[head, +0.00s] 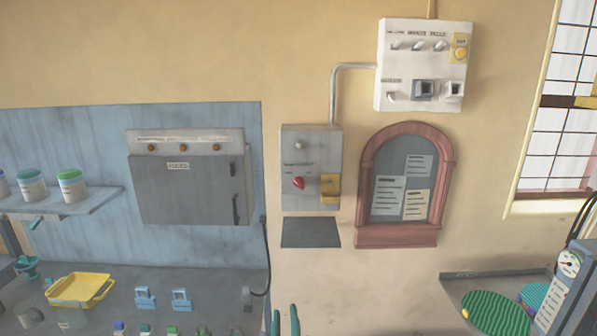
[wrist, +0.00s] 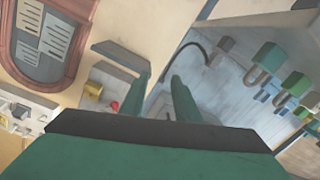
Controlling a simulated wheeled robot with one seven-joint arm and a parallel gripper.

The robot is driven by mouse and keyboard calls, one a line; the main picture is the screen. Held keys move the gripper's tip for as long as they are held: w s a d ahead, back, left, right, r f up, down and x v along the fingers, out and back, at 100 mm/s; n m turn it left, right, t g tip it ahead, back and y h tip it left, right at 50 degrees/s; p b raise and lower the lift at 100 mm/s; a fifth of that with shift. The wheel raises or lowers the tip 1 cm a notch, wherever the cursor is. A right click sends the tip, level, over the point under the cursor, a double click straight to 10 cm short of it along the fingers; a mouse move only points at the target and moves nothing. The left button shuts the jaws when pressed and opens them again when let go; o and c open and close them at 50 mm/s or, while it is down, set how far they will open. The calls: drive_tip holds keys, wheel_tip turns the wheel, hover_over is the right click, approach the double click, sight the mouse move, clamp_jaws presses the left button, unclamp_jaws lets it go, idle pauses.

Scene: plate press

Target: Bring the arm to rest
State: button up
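My gripper (head: 285,320) shows only as two green fingertips at the bottom edge of the head view, in front of the wall and right of the workbench. In the wrist view my gripper (wrist: 159,92) has its two green fingers apart with nothing between them. Most of the arm is out of view. The fingers seem to touch nothing.
A workbench (head: 110,300) at left holds a yellow tray (head: 80,290), padlocks and small bottles. Wall fixtures include a control box (head: 312,150) with a red knob, a white panel (head: 424,65) and an arched board (head: 405,185). A bench (head: 470,292) stands right.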

drive_tip(key=s+f+m, duration=0.1)
drive_tip(key=s+f, duration=0.4)
drive_tip(key=s, duration=0.3)
drive_tip(key=s+f+m+g, duration=0.1)
drive_tip(key=s+f, duration=0.4)
drive_tip(key=s, duration=0.4)
drive_tip(key=s+f+m, duration=0.2)
drive_tip(key=s+f, duration=0.3)
drive_tip(key=s, duration=0.3)
drive_tip(key=s+d+r, duration=0.1)
drive_tip(key=s, duration=1.1)
drive_tip(key=s+d+r+m+g+h, duration=0.1)
drive_tip(key=s+d+r, duration=0.1)
drive_tip(key=s, duration=1)
drive_tip(key=shift+d+r, duration=0.2)
drive_tip(key=shift+d, duration=0.05)
